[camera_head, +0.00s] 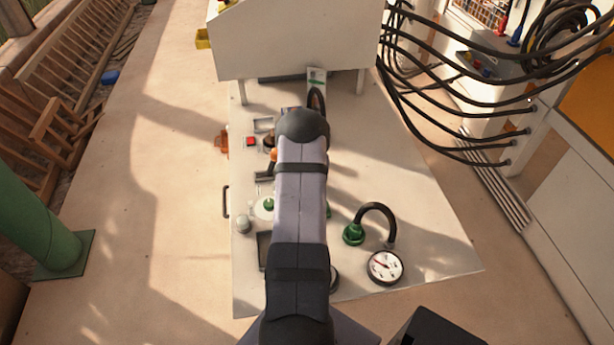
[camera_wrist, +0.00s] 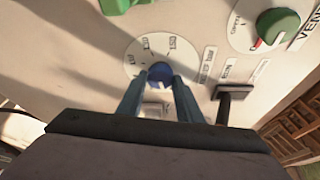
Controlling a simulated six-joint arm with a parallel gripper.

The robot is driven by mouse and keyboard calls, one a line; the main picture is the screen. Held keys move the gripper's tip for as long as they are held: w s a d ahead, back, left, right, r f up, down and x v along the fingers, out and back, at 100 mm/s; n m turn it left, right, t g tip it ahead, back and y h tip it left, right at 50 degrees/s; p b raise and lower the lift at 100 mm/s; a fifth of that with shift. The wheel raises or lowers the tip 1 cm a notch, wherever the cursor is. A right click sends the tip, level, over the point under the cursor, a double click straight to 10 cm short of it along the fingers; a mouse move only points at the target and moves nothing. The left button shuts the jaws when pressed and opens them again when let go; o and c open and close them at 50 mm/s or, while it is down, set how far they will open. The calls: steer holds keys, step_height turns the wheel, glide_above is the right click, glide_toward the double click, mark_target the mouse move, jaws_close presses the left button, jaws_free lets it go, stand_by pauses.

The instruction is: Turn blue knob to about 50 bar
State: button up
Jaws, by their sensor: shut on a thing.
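The blue knob (camera_wrist: 159,74) sits at the middle of a round white dial (camera_wrist: 136,56) with dark printed marks in the wrist view. The two fingers of my gripper (camera_wrist: 160,88) reach up to it and are shut on its sides. In the head view my arm covers the blue knob and my gripper. A round white gauge (camera_head: 385,266) with a dark rim and a red needle lies at the panel's right front; its figures are too small to read.
The pale panel (camera_head: 420,220) also carries a green fitting with a curved dark hose (camera_head: 377,209), and a red button (camera_head: 250,141). A green knob (camera_wrist: 278,26) and a dark lever (camera_wrist: 235,91) stand right of the blue knob. Black cables (camera_head: 440,100) hang at the right.

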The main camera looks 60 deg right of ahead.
steer(key=shift+s+f+n+t+b, duration=0.1)
steer(key=shift+f+n+t+b, duration=0.2)
steer(key=shift+n+b, duration=0.9)
steer(key=shift+r+b, duration=0.25)
steer(key=shift+b, duration=0.25)
steer(key=o, duration=1)
steer(key=shift+r, duration=0.15)
steer(key=shift+r, duration=0.2)
steer(key=shift+b+v, duration=0.65)
steer(key=shift+v, duration=2.7)
steer(key=shift+s, duration=0.15)
